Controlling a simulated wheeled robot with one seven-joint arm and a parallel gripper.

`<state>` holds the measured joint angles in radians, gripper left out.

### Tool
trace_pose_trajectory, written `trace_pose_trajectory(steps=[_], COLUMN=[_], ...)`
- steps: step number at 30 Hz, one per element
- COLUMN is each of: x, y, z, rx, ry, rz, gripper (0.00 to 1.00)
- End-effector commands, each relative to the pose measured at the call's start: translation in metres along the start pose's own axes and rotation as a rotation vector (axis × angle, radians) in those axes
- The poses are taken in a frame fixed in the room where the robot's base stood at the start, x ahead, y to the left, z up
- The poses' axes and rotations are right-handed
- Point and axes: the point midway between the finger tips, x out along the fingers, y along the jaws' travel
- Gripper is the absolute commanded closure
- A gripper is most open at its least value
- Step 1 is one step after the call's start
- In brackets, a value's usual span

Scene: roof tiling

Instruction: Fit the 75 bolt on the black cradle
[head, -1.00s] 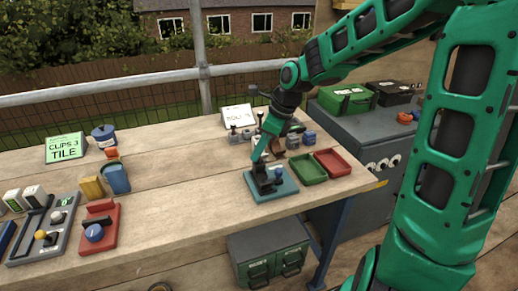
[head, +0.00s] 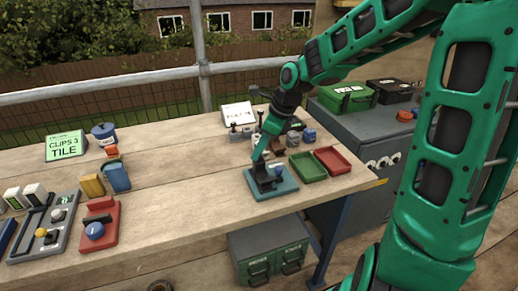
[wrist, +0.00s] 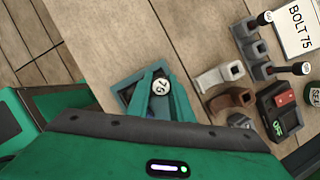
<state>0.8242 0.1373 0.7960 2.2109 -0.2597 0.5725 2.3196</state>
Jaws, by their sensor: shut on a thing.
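My gripper (wrist: 160,92) is shut on the 75 bolt (wrist: 162,86), whose white round head marked 75 shows between the teal fingers in the wrist view. In the head view my gripper (head: 262,172) is low over a teal base plate (head: 286,189) near the front right of the bench. A dark block on that plate looks like the black cradle (head: 266,187), partly covered by my gripper. A small blue part stands beside it. The bolt's lower end is hidden, so I cannot tell whether it touches the cradle.
Behind the plate stand white (wrist: 219,77) and brown (wrist: 231,101) cradles, a bolt rack (wrist: 252,45), and a BOLT 75 sign (wrist: 298,25). Green (head: 308,167) and red (head: 332,160) trays lie to the right. Bare bench lies left of the plate.

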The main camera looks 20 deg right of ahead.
Motion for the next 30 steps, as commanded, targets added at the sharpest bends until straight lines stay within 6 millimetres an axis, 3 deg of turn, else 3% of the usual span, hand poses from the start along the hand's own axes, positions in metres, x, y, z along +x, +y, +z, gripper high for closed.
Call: trace_pose_trajectory(steps=[7, 8, 10, 20, 30], x=[0.0, 0.0, 0.0, -0.002, -0.019], y=[0.0, 0.0, 0.0, 0.0, -0.001], z=[0.0, 0.0, 0.0, 0.001, 0.008], rx=[0.0, 0.0, 0.0, 0.0, -0.001], ry=[0.0, 0.0, 0.0, 0.0, -0.001], rz=[0.0, 0.0, 0.0, -0.001, -0.002], gripper=[1.0, 0.73, 0.59, 0.59, 0.59])
